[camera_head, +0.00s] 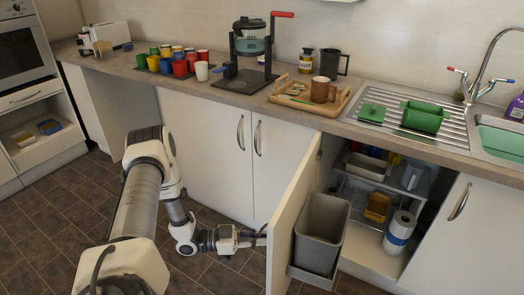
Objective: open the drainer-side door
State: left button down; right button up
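The drainer-side door (292,205) is a cream cabinet door below the draining board (415,120). It stands swung well out toward me, with its free edge nearest me. A grey bin (320,232) sits at its inner side and moves into the open space in front of the cupboard. My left gripper (257,238) is low at the door's outer face, near its free edge, where a dark handle seems to be. The fingertips are small and partly lost against the handle, so I cannot tell whether they grip it. My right gripper is not in view.
Inside the open cupboard are a wire shelf with containers, a yellow-orange basket (377,208) and a paper roll (399,233). Closed doors with metal handles flank it. The tiled floor at left is free.

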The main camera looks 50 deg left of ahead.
pick_arm(q)
jog(key=c, duration=1.2)
grip_release()
jog(key=shift+s, duration=0.1)
jog(key=v, duration=0.7)
jog(key=shift+s+a, duration=0.15)
jog(key=shift+a, duration=0.05)
